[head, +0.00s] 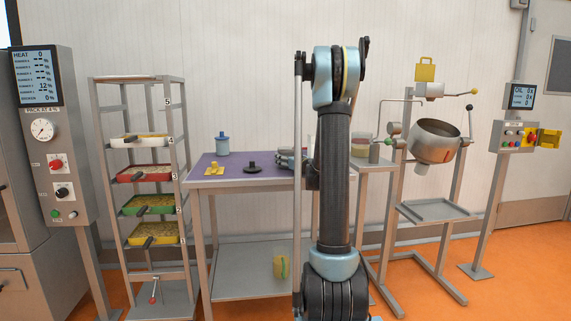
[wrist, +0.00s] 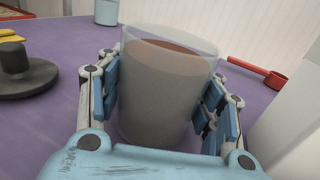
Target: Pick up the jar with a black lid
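A clear jar (wrist: 165,95) with greyish-brown contents stands upright between the two fingers of my gripper (wrist: 163,98) in the wrist view. No black lid shows on its open-looking top. The blue finger pads lie close along both sides of the jar; whether they press on it I cannot tell. In the head view my gripper (head: 286,158) is over the right part of the purple table, and my arm hides most of it and the jar. A black disc with a knob (wrist: 22,75) lies on the table left of my gripper; it also shows in the head view (head: 252,168).
The purple table top (head: 236,163) also holds a blue container (head: 222,145) and a yellow item (head: 212,169). A red-handled scoop (wrist: 260,72) lies right of the jar. A white upright surface (wrist: 290,125) is close on the right. A tray rack (head: 150,200) stands left.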

